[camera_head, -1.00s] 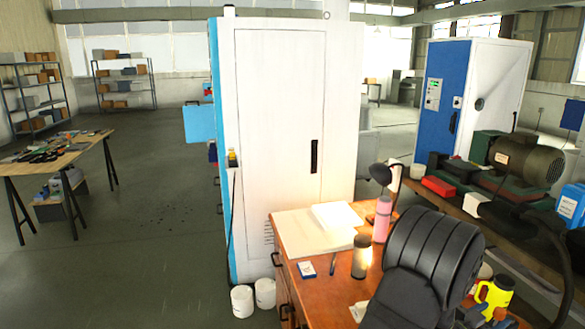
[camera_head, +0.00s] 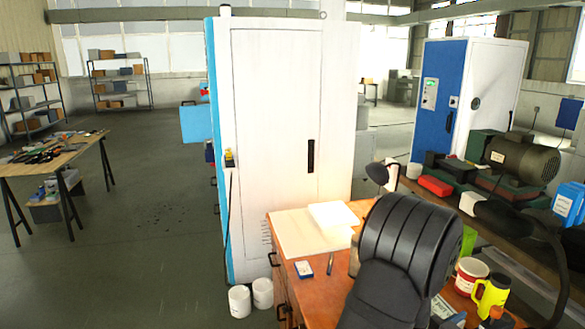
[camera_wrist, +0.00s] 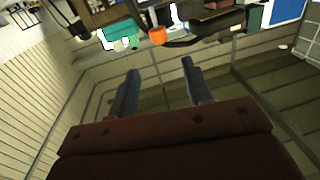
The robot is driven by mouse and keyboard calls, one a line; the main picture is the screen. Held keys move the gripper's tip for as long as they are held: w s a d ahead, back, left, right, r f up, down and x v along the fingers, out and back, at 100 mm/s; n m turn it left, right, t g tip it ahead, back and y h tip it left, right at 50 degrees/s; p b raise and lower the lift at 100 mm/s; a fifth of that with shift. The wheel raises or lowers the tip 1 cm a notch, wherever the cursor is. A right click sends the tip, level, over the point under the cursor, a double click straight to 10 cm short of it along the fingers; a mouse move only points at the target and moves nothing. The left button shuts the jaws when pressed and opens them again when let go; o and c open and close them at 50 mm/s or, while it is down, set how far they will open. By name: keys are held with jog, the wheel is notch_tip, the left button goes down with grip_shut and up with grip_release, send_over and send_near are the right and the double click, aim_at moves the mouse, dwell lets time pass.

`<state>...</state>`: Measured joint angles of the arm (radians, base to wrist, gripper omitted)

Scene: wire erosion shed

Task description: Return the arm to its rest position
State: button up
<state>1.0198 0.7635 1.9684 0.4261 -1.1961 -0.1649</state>
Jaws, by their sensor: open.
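My gripper (camera_wrist: 160,66) shows in the wrist view, with two dark grey fingers apart and nothing between them. Its brown-red body fills the bottom of that view. Past the fingers is an open gap above ribbed surfaces, and the view is strongly tilted. I cannot make out my gripper in the head view. No rest position is marked in either view.
A wooden desk (camera_head: 318,290) with papers (camera_head: 300,232) stands before a white cabinet (camera_head: 275,130). A workbench (camera_head: 450,200) holds a motor (camera_head: 522,158).

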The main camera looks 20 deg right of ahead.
aim_at(494, 311)
jog(key=d, duration=0.4)
jog(key=w+d, duration=0.1)
jog(key=d, duration=0.6)
jog(key=shift+w+d, duration=0.35)
jog(key=shift+d, duration=0.05)
jog(key=f, duration=0.3)
jog(key=shift+a, duration=0.2)
jog(key=s+a, duration=0.3)
jog(key=a, duration=1.4)
jog(key=w+d+r+n+t+y, duration=0.1)
jog(key=w+d+n+y, duration=0.2)
jog(key=d, duration=0.4)
jog(key=w+d+r+n+t+y, duration=0.1)
jog(key=w+d+r+n+y, duration=0.1)
jog(key=w+d, duration=0.4)
jog(key=shift+d+n+y, duration=0.8)
jog(key=shift+d, duration=0.3)
